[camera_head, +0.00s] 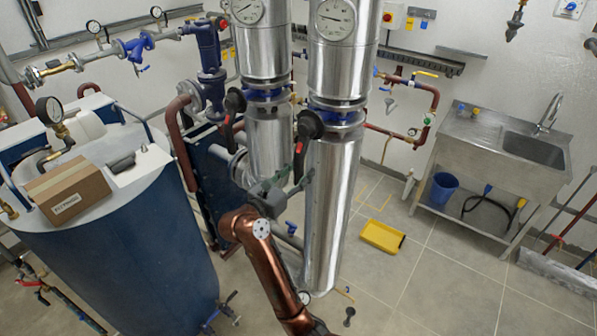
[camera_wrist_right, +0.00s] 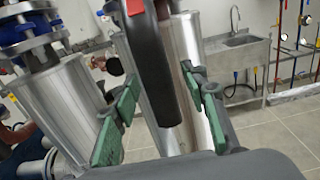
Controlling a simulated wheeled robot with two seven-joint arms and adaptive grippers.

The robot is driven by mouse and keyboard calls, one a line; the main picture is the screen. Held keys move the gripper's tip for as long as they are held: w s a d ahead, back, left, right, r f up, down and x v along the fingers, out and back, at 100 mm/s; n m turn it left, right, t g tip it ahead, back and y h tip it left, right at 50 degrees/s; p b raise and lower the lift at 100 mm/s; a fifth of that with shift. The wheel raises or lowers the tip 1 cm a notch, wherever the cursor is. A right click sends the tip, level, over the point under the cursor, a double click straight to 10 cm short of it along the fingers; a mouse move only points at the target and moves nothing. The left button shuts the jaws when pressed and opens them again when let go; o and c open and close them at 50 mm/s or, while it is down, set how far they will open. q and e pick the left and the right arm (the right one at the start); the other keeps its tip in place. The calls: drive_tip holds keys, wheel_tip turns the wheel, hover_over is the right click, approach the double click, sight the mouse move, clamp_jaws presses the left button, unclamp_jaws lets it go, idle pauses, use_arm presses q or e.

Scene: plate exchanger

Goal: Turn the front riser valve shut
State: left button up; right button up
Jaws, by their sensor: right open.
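The front riser valve sits on the right-hand, nearer silver riser (camera_head: 330,205). Its black lever handle (camera_head: 308,126) with a red part hangs downward, and its lower end comes near my right gripper (camera_head: 298,172). In the right wrist view the black handle (camera_wrist_right: 155,70), with a red patch at the top, runs down between the two green finger pads of my right gripper (camera_wrist_right: 160,112). The fingers are open, with a visible gap on both sides of the handle. My left gripper is not in view.
A second silver riser (camera_head: 268,145) with its own black-handled valve (camera_head: 236,101) stands close at the left. A blue tank (camera_head: 120,240) holding a cardboard box (camera_head: 68,190) is further left. A yellow tray (camera_head: 382,237) and a steel sink (camera_head: 500,140) are at the right, with clear floor between.

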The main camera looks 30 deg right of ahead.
clamp_jaws()
idle(0.5)
